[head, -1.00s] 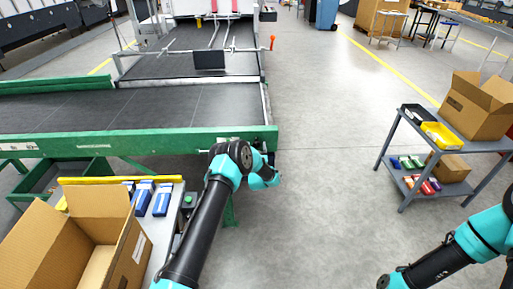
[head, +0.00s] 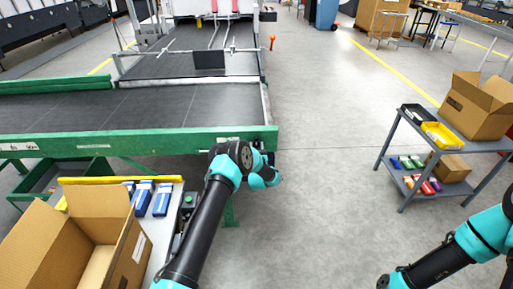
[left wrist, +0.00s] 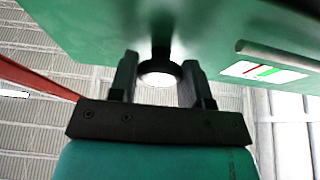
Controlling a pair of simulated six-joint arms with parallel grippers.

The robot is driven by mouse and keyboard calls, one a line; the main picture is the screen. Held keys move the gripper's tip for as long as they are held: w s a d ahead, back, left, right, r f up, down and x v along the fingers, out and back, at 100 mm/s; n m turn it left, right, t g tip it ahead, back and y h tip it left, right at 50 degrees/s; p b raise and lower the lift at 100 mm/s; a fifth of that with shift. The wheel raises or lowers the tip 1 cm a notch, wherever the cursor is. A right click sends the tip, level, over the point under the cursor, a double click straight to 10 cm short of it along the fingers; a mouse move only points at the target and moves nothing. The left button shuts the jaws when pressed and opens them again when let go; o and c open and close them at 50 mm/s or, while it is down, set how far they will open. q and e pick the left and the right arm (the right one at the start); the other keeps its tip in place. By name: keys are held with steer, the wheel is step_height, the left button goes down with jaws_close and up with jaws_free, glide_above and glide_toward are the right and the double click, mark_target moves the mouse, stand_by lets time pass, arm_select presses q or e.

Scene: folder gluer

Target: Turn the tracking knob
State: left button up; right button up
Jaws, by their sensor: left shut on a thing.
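The tracking knob (left wrist: 159,68) shows in the left wrist view as a dark round knob with a pale face. It sits on a short stem under the green machine frame (left wrist: 225,30). My left gripper (left wrist: 158,84) is shut on it, with one finger on each side. In the head view, my left wrist is at the right end of the green frame rail (head: 130,143), and the knob is hidden behind it. A white label (left wrist: 265,71) with red and green marks is on the frame beside the knob. My right arm shows at the lower right, but its gripper does not show.
A table with blue-and-white boxes (head: 162,199) and an open carton (head: 75,245) stands at the lower left. A grey cart (head: 404,185) with trays and cartons stands at the right. The floor between is clear.

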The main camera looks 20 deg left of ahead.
arm_select(q)
steer(key=shift+n, duration=0.4)
steer(key=n+g+y, duration=0.1)
steer(key=n, duration=0.2)
steer(key=n+g+y, duration=0.1)
steer(key=n, duration=0.1)
steer(key=n+g+y, duration=0.1)
steer(key=n, duration=0.2)
steer(key=shift+d+r+n+y, duration=0.1)
steer(key=shift+d+n+y, duration=0.05)
steer(key=shift+n+y, duration=0.15)
steer(key=n+g, duration=0.1)
steer(key=n, duration=0.2)
steer(key=n+g, duration=0.2)
steer(key=n, duration=0.2)
steer(key=shift+w+r+y, duration=0.1)
steer(key=shift+y, duration=0.3)
steer(key=shift+n, duration=0.3)
steer(key=o, duration=0.9)
steer(key=shift+d, duration=0.15)
